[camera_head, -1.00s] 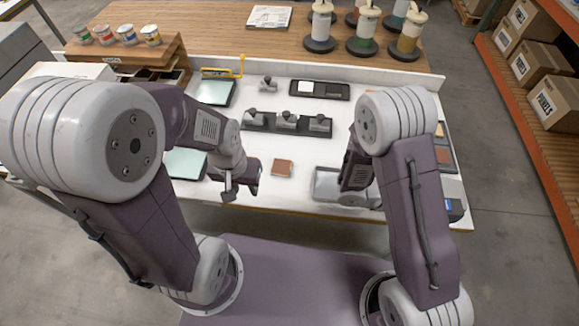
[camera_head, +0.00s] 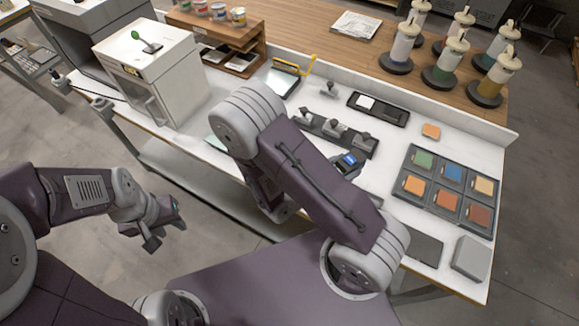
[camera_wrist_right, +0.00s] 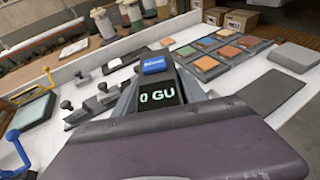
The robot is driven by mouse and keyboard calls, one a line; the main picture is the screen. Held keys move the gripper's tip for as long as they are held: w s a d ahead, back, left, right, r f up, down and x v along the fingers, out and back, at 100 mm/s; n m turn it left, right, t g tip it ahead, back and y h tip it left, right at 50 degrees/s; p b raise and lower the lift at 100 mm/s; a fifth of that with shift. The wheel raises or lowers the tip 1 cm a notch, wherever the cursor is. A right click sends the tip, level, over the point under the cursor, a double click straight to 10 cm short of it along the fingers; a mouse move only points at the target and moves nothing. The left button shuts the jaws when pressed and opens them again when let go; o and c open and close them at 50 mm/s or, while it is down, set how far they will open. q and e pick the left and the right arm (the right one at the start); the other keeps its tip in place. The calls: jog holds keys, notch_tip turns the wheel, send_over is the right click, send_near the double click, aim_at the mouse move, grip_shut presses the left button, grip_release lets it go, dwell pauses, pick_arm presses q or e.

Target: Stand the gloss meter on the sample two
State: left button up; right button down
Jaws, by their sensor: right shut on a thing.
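The gloss meter (camera_head: 350,159), a dark body with a blue top, is held by my right gripper (camera_head: 343,167) above the table, near the dark bar with knobs. In the right wrist view the meter (camera_wrist_right: 158,88) sits between the fingers, its display reading 0 GU. A dark tray (camera_head: 407,207) holds several coloured sample tiles: green, blue, tan, orange and red-brown. A loose orange tile (camera_head: 431,131) lies behind it. No readable label shows which is sample two. My left gripper (camera_head: 150,238) hangs empty off the table's front edge; its jaw opening is unclear.
A dark bar with knobs (camera_head: 334,131) and a black case (camera_head: 378,107) lie behind the right gripper. A grey block (camera_head: 472,257) and dark mat (camera_head: 423,247) are at the front right. Pump bottles (camera_head: 440,66) stand at the back. My right arm hides part of the table.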

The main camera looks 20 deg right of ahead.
jog(key=shift+r, duration=0.15)
jog(key=f+b, duration=0.1)
jog(key=b, duration=0.1)
jog(key=w+f+b, duration=0.1)
jog(key=b, duration=0.2)
jog(key=shift+w+a, duration=0.3)
jog(key=shift+a, duration=0.05)
jog(key=b, duration=0.6)
jog(key=shift+w+a+f, duration=0.1)
jog(key=shift+w+f, duration=0.15)
jog(key=shift+w, duration=0.1)
jog(key=w+a+f, duration=0.1)
jog(key=w, duration=0.1)
jog(key=w+a+f, duration=0.1)
jog(key=w+f, duration=0.1)
jog(key=w, duration=0.1)
jog(key=w+a+f+p, duration=0.1)
jog(key=w, duration=0.2)
jog(key=shift+w+f, duration=0.15)
jog(key=shift+w, duration=0.05)
jog(key=shift+w+a+f, duration=0.1)
jog(key=shift+w+f, duration=0.1)
notch_tip(320, 180, down, 4)
jog(key=shift+r, duration=0.2)
jog(key=shift+f, duration=0.2)
